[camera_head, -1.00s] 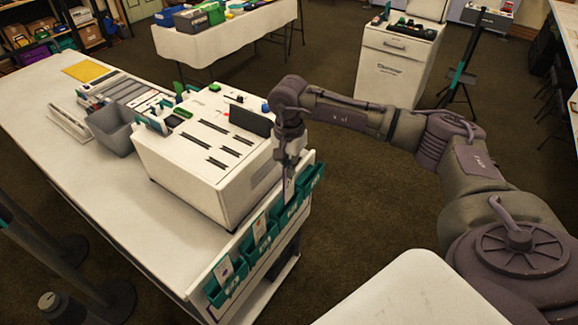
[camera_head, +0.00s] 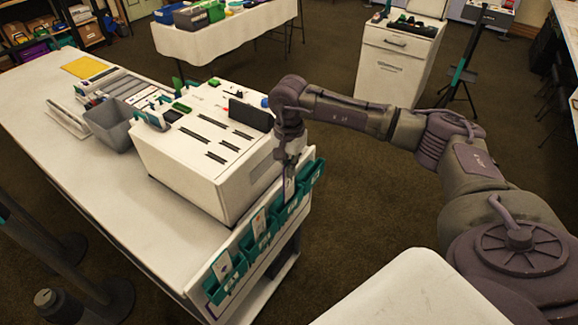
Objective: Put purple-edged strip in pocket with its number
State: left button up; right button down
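My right gripper (camera_head: 290,158) hangs fingers-down at the table's right edge, beside the white box. It appears shut on a narrow pale strip (camera_head: 289,187), which hangs down at the third teal pocket from the front (camera_head: 291,209). I cannot tell how far the strip is inside the pocket; its edge colour and number are too small to read. The front pocket (camera_head: 226,280) and the second pocket (camera_head: 259,238) each have a pale strip standing in them. The farthest pocket (camera_head: 312,174) is partly behind the gripper. My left gripper is not in view.
A white box with dark slots (camera_head: 190,175) stands on the white table (camera_head: 110,200) close left of the gripper. A grey bin (camera_head: 110,125) and a rack of strips (camera_head: 120,85) stand behind it. Open floor lies right of the table.

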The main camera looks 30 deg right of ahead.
aim_at(289, 180)
jog(key=shift+f+b, duration=2.05)
jog(key=shift+f, duration=0.5)
jog(key=c, duration=1.2)
grip_release()
jog(key=shift+c, duration=0.2)
notch_tip(289, 180, up, 12)
jog(key=shift+f, duration=0.1)
